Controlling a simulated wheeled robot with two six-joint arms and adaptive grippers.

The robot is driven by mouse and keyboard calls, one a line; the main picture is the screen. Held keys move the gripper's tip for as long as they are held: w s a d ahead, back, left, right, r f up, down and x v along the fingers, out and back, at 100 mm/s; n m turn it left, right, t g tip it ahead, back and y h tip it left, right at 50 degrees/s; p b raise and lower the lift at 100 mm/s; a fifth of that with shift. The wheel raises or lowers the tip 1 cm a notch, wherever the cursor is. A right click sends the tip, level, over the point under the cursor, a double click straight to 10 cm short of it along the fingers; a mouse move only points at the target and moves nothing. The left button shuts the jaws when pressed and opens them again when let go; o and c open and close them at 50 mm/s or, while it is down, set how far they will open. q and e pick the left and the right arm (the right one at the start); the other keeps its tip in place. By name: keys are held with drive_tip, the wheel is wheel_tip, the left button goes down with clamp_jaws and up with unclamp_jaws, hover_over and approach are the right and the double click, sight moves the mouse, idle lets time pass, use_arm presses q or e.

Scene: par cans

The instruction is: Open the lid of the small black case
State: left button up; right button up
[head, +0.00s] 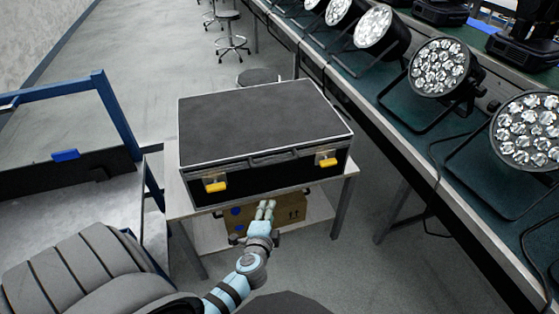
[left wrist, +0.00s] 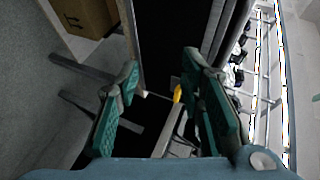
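The small black case (head: 260,118) sits on a small table with its lid down. Its front shows a handle (head: 273,157) and two latches with yellow tabs, a left one (head: 215,186) and a right one (head: 327,162). My left gripper (head: 266,209) is in front of the case, low and near the middle of its front, apart from both latches. In the left wrist view the left gripper (left wrist: 160,66) is open and empty. The dark case (left wrist: 170,38) and one yellow tab (left wrist: 178,93) show beyond and between its fingers. My right gripper is not in view.
The small table (head: 176,198) has a lower shelf with a cardboard box (head: 290,212). A long bench with several par cans (head: 440,68) runs along the right. A blue-framed cart (head: 117,115) stands at the left. Stools (head: 230,38) stand behind.

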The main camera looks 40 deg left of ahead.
use_arm(q)
drive_tip(key=t+y, duration=0.2)
approach(275, 165)
drive_tip(key=shift+m, duration=0.3)
drive_tip(key=b+x, duration=0.3)
drive_tip(key=x, duration=0.7)
drive_tip(key=shift+w+f, duration=0.1)
drive_tip(key=shift+w, duration=0.05)
drive_tip(key=shift+w+a, duration=0.25)
drive_tip(key=shift+w, duration=0.05)
clamp_jaws()
